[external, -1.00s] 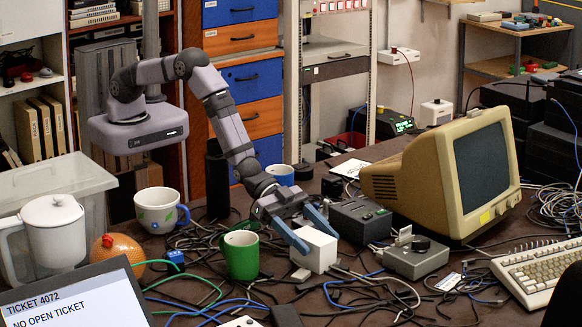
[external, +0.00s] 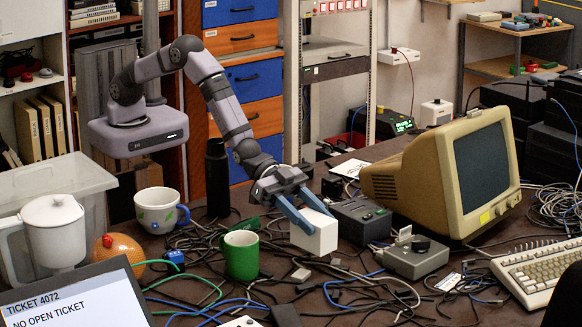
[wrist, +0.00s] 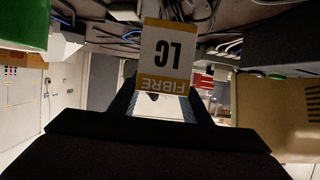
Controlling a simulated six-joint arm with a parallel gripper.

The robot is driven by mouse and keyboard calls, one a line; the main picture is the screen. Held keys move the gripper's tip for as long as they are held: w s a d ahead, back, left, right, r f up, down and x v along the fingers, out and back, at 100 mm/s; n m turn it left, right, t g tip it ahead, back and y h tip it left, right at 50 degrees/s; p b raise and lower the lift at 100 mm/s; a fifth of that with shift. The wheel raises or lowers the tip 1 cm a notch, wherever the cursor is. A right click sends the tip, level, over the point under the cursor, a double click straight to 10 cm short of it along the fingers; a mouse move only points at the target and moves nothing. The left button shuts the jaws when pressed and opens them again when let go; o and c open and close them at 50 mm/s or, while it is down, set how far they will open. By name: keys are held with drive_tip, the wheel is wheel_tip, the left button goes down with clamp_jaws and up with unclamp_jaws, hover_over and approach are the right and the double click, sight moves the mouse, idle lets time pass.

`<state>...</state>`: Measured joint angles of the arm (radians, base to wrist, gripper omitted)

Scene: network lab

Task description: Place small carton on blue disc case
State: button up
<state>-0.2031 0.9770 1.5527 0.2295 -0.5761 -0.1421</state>
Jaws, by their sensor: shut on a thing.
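The small carton (external: 318,236) is a white box in the external view. My gripper (external: 311,222) is shut on it, with blue fingers on either side, and holds it above the cable-strewn table. In the wrist view the carton (wrist: 163,50) shows a white face with yellow-orange bands and the upside-down words FIBRE and LC, between my gripper's fingers (wrist: 160,100). I cannot make out a blue disc case in either view; my arm and the clutter hide part of the table.
A green mug (external: 241,256) stands left of the carton, and a white patterned mug (external: 158,211) farther left. Dark boxes (external: 361,220) and a grey switch box (external: 416,258) stand to the right, before a beige monitor (external: 440,180). Cables cover the table (external: 345,270).

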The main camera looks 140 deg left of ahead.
sight(315, 219)
drive_tip(key=shift+r+b, duration=0.35)
drive_tip(key=shift+r, duration=2.35)
